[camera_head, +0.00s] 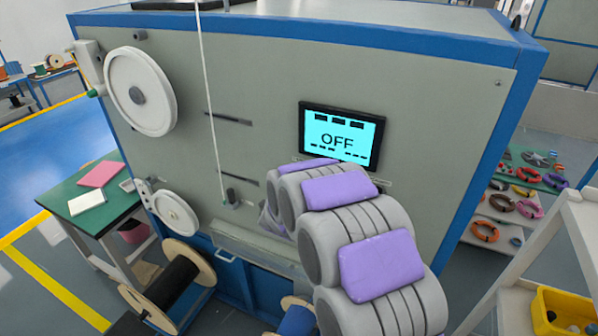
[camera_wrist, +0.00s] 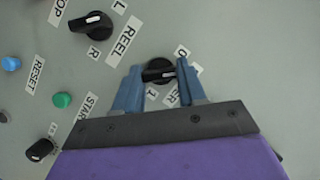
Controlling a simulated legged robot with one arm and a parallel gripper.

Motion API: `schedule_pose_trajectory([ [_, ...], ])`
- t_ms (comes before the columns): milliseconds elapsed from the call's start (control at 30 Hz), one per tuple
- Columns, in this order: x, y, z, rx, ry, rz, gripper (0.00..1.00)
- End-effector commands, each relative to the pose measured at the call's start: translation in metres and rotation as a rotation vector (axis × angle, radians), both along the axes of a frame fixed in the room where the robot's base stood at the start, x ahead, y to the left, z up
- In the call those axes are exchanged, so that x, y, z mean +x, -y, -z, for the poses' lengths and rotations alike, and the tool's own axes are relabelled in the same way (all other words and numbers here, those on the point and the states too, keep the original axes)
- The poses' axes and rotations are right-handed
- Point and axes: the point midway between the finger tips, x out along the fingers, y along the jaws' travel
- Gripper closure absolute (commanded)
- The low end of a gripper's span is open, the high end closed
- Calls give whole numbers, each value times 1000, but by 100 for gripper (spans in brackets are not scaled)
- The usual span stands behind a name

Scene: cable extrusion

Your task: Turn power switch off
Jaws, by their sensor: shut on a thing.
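The power switch (camera_wrist: 158,70) is a black rotary knob on the grey panel in the wrist view. Its label is partly covered, with the letters "ER" showing beside it. My gripper (camera_wrist: 158,78) has its two blue fingers on either side of the knob and is shut on it. In the head view a screen (camera_head: 341,136) on the machine front reads "OFF". My grey and purple arm reaches to the panel below the screen there, and it hides the knob and the fingers.
Near the gripper are another black knob labelled REEL (camera_wrist: 92,25), a green button (camera_wrist: 62,100), a blue button (camera_wrist: 11,63) and a lower black knob (camera_wrist: 40,150). A white shelf (camera_head: 577,220) stands at right. A green table (camera_head: 90,205) with pads stands at left.

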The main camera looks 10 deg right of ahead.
Motion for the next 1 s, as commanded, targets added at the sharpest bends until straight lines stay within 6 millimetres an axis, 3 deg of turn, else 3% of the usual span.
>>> schedule_pose_trajectory([
  [33, -2, -1, 8, 0, -20, -2, 90],
  [367, -3, -1, 10, -1, -23, -2, 90],
  [400, -3, -1, 10, 0, -23, -2, 59],
  [600, -2, -1, 7, -1, -16, -2, 39],
  [667, -2, -1, 5, -1, -13, -1, 34],
  [1000, -6, -2, 0, -2, -7, -1, 34],
])
